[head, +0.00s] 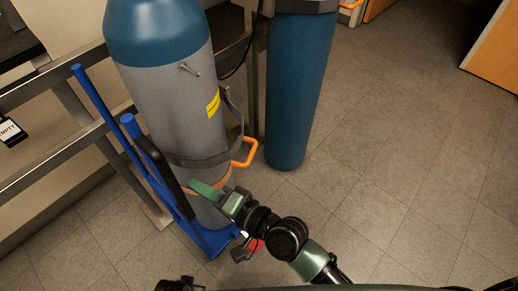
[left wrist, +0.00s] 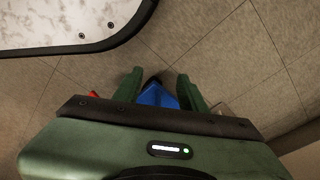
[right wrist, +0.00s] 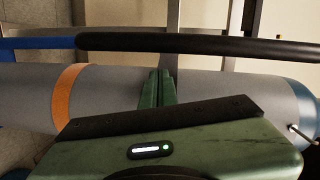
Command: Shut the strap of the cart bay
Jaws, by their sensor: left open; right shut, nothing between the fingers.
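A grey gas cylinder (head: 170,100) with a blue top stands on a blue cart (head: 215,241). I cannot tell whether the strap's end is fastened. My right gripper (head: 203,188) is shut and empty, just below the strap, in front of the cylinder.
An orange band (right wrist: 68,95) circles the cylinder. The cart's black grip (head: 162,165) is at the cylinder's left. A second, blue cylinder (head: 298,90) with its own collar stands behind to the right. A metal bench frame (head: 80,130) is at left. Tiled floor (head: 420,170) is clear at right.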

